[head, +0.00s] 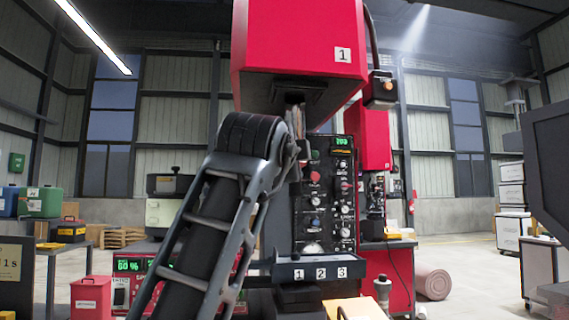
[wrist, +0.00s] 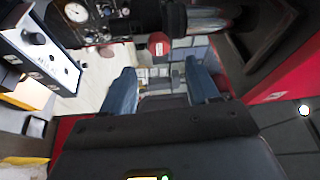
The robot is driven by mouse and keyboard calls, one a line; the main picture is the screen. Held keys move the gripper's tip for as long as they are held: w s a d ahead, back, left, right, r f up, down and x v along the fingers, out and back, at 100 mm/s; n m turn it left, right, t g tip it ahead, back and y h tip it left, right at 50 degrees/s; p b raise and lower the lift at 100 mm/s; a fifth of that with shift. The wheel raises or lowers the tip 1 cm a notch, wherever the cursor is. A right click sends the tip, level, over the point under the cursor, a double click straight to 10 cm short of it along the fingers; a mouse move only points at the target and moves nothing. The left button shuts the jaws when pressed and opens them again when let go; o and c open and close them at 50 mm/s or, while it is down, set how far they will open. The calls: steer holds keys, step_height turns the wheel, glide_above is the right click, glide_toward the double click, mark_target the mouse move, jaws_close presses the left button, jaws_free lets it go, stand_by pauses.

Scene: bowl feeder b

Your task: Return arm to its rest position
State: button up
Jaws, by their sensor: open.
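My arm rises through the middle of the head view, in front of the red machine marked 1 (head: 300,60). Its end lies just below the machine's red head, close to the dark control panel (head: 325,195). The arm's own links hide most of the gripper there. In the wrist view my gripper (wrist: 160,72) shows two blue-grey fingers spread apart. Nothing is held between them. The control panel, with a round gauge, also shows at the wrist view's top left (wrist: 95,22).
A shelf marked 1 2 3 (head: 317,271) stands below the panel. A second red machine (head: 370,135) is behind. A red bin (head: 91,297) and a bench with green and blue boxes are at left. A brown roll (head: 433,282) lies at right. Open floor shows beyond it.

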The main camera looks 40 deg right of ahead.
steer(key=w+a+f+n+t+y+p, duration=0.1)
steer(key=a+f+n+t+y, duration=0.2)
steer(key=f+n, duration=0.55)
steer(key=a+f+n+t+y+p, duration=0.1)
steer(key=a+f+n+t, duration=0.35)
steer(key=f+n, duration=0.4)
steer(key=s+a+f+n+t+y+p, duration=0.15)
steer(key=s+f+n+y, duration=0.25)
steer(key=f, duration=0.5)
steer(key=s+a+f+n+y+p, duration=0.1)
steer(key=s+a+f+n+y, duration=0.2)
steer(key=f, duration=0.5)
steer(key=s+a+f+n+g+y+p, duration=0.1)
steer(key=s+f+n+y, duration=0.1)
steer(key=s+f, duration=0.5)
steer(key=s+a+f+n+g+y, duration=0.1)
steer(key=s+a+f+n+y, duration=0.15)
steer(key=s, duration=0.85)
steer(key=s+a+g+p, duration=0.1)
steer(key=s+a+g, duration=0.1)
steer(key=s, duration=1.6)
steer(key=shift+a+m+g+p, duration=0.35)
steer(key=shift+g, duration=0.05)
